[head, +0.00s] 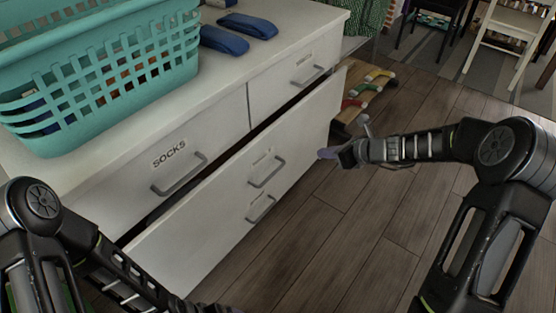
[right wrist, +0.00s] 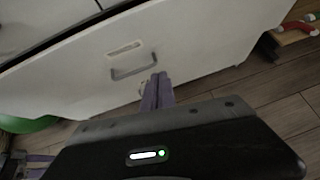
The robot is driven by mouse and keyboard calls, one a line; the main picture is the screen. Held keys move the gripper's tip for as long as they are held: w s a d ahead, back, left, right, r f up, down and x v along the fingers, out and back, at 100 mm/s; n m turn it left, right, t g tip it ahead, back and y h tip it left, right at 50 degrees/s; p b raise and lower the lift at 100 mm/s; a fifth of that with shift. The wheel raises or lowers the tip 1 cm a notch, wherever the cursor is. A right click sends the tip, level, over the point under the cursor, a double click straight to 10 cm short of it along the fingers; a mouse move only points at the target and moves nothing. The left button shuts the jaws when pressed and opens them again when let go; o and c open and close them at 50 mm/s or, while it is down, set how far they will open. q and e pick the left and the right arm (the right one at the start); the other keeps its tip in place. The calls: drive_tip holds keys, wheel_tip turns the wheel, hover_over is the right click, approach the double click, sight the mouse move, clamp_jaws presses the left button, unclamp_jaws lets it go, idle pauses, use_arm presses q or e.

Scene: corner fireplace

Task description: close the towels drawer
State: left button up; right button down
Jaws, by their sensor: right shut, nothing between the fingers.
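A wide white drawer front (head: 215,200) stands out from the dresser, with a dark gap along its top edge. Two grey handles show on the white fronts, an upper one (head: 266,172) and a lower one (head: 261,208); the labels above them are too small to read. My right gripper (head: 328,153) is shut and empty by the right end of the drawer front. In the right wrist view its purple fingers (right wrist: 157,90) point at the white front (right wrist: 190,45), just below and right of a handle (right wrist: 134,68); contact is unclear. My left gripper is mostly cut off at the bottom edge.
The drawer marked SOCKS (head: 200,150) and the upper right drawer (head: 295,75) look shut. A teal basket (head: 150,75) and blue folded items (head: 247,25) are on the dresser top. Wooden floor (head: 380,230) is clear at right; colourful objects (head: 375,75) lie beyond the dresser.

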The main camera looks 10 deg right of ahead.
use_arm(q)
wheel_tip(320, 180, down, 8)
drive_tip(key=w+b, duration=0.1)
drive_tip(key=b, duration=0.3)
drive_tip(key=shift+w+a+b, duration=0.15)
drive_tip(key=shift+a+b, duration=0.15)
drive_tip(key=shift+a, duration=0.1)
use_arm(e)
drive_tip(key=a+r+y, duration=0.1)
drive_tip(key=a+n+t+y, duration=0.1)
drive_tip(key=s+a+r+t+y, duration=0.1)
drive_tip(key=a, duration=0.1)
drive_tip(key=shift+r+n, duration=0.35)
drive_tip(key=shift+n, duration=0.05)
drive_tip(key=b, duration=0.4)
approach(268, 136)
drive_tip(key=x, duration=0.5)
drive_tip(key=shift+w+a+f, duration=0.1)
drive_tip(key=shift+w+f, duration=0.15)
drive_tip(key=shift+f, duration=0.2)
drive_tip(key=shift+w+a, duration=0.25)
drive_tip(key=shift+w, duration=0.05)
use_arm(q)
drive_tip(key=shift+t, duration=0.3)
drive_tip(key=f, duration=0.4)
drive_tip(key=shift+w+f, duration=0.35)
